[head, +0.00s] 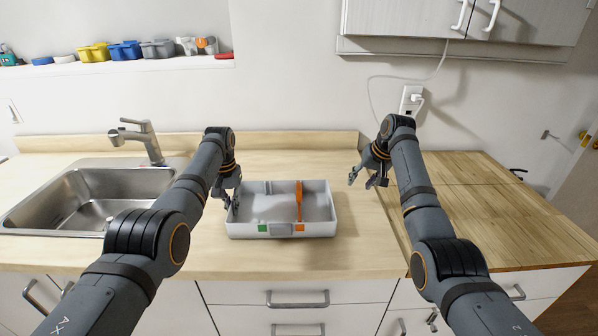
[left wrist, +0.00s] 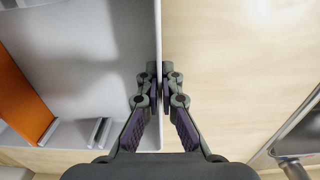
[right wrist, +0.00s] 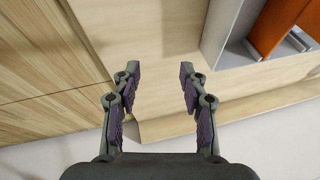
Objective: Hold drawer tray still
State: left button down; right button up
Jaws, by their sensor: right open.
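The drawer tray (head: 322,229) is a light grey open box on the wooden counter, with an orange divider (head: 299,201) inside. Its front carries a green square, an orange square and a grey pull. My left gripper (head: 232,205) is at the tray's left wall. In the left wrist view the gripper (left wrist: 159,72) is shut on that wall (left wrist: 158,25), one finger on each side. My right gripper (head: 366,182) is open and empty, to the right of the tray and apart from it. In the right wrist view (right wrist: 156,72), bare counter shows between its fingers.
A steel sink (head: 85,195) with a tap (head: 146,140) is at the left. A darker wooden board surface (head: 500,210) covers the counter's right side. Colored bins (head: 125,50) stand on a wall ledge. Counter in front of and right of the tray is clear.

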pick_arm(q)
jog(key=shift+a, duration=0.15)
pick_arm(e)
notch_tip(320, 180, up, 7)
jog(key=n+h, duration=0.1)
jog(key=h, duration=0.1)
send_over(299, 184)
jog(key=s, duration=0.3)
jog(key=shift+g, duration=0.4)
jog(key=x, duration=1.1)
jog(key=shift+f, duration=0.3)
grip_shut()
jog(key=c, duration=0.6)
grip_release()
jog(key=shift+c, duration=0.2)
grip_shut()
jog(key=shift+r, duration=4.05)
